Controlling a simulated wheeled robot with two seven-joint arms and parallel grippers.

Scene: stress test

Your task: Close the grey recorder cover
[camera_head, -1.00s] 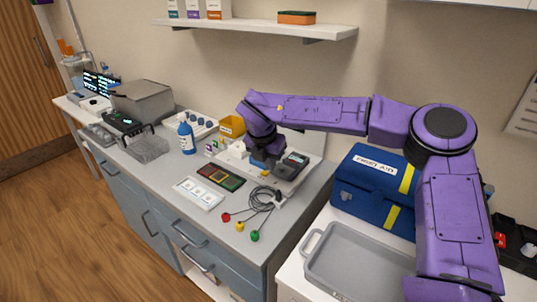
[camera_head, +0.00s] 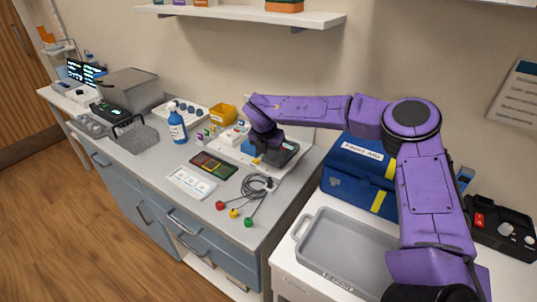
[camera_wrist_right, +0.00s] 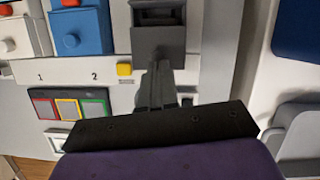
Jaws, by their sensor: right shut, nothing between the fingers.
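The grey recorder (camera_head: 287,155) stands on a white board (camera_head: 290,170) on the counter. In the right wrist view it is a dark grey box (camera_wrist_right: 158,47) with a dark recess at its top edge. I cannot tell clearly how far its cover stands open. My right gripper (camera_head: 262,155) is at the recorder's left side in the head view, partly hiding it. In the right wrist view its shut, empty fingers (camera_wrist_right: 158,75) point at the recorder's near side; contact cannot be told. My left gripper is not in view.
A blue first-aid box (camera_head: 345,180) and grey tray (camera_head: 340,262) stand at right. A shelf (camera_head: 250,16) hangs above.

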